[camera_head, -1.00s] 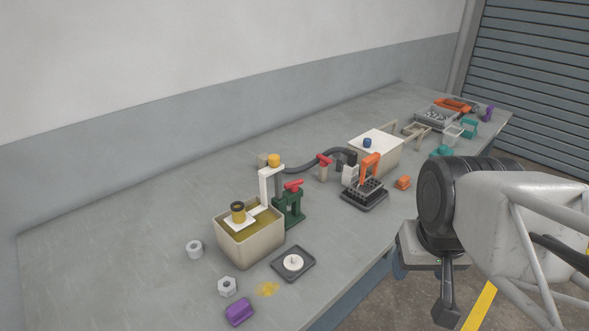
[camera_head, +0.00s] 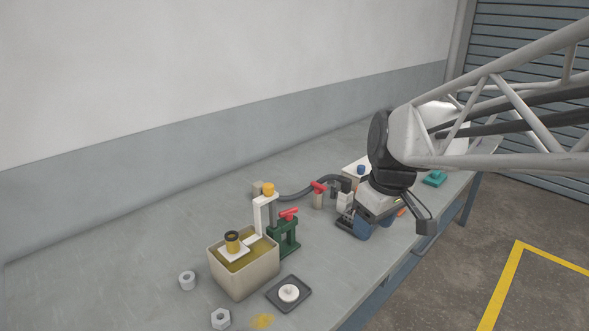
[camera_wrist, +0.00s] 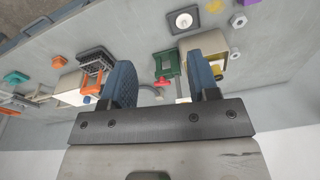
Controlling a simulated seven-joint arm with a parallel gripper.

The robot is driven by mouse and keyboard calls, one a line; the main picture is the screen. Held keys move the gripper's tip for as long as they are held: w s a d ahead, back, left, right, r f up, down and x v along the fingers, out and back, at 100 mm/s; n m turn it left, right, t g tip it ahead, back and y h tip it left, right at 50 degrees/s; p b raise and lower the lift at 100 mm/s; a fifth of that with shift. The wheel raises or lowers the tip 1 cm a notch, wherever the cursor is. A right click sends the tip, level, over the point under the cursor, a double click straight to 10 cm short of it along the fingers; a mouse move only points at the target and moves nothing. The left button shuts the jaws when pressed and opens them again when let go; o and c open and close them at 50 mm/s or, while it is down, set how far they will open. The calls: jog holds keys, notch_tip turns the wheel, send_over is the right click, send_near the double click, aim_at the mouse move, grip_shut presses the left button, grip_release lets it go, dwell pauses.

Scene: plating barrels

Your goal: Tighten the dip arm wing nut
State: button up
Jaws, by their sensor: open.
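A white dip arm (camera_head: 262,214) stands at the back of a beige tank (camera_head: 247,278) and reaches over its yellowish liquid. I cannot tell whether this knob is the wing nut. A green stand (camera_head: 284,238) with a red wing-like handle (camera_head: 289,213) stands right of the tank. My gripper (camera_head: 378,220) is open and empty, to the right of the green stand and above the dark rack. In the wrist view, the green stand (camera_wrist: 167,64) and red handle (camera_wrist: 163,81) show between my open fingers (camera_wrist: 163,80).
A second red handle (camera_head: 319,187) sits on a beige post by a dark hose (camera_head: 298,195). A black tray with a white disc (camera_head: 289,293) lies before the tank. Nuts (camera_head: 187,280) lie left of it. The table's left part is clear.

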jog(key=w+a+f+n+g+y, duration=0.1)
jog(key=w+a+f+n, duration=0.2)
jog(key=w, duration=0.6)
jog(key=w+a+f+n+g, duration=0.1)
jog(key=w+a+n, duration=0.35)
jog(key=w, duration=0.45)
jog(key=n+g+y, duration=0.1)
jog(key=n+y, duration=0.1)
jog(key=n, duration=0.7)
send_near(289, 210)
jog(key=shift+x, duration=1)
jog(key=shift+w+a+f, duration=0.25)
jog(key=shift+s+x, duration=0.2)
jog(key=shift+x, duration=3.7)
jog(key=shift+d, duration=0.1)
jog(key=c, duration=0.9)
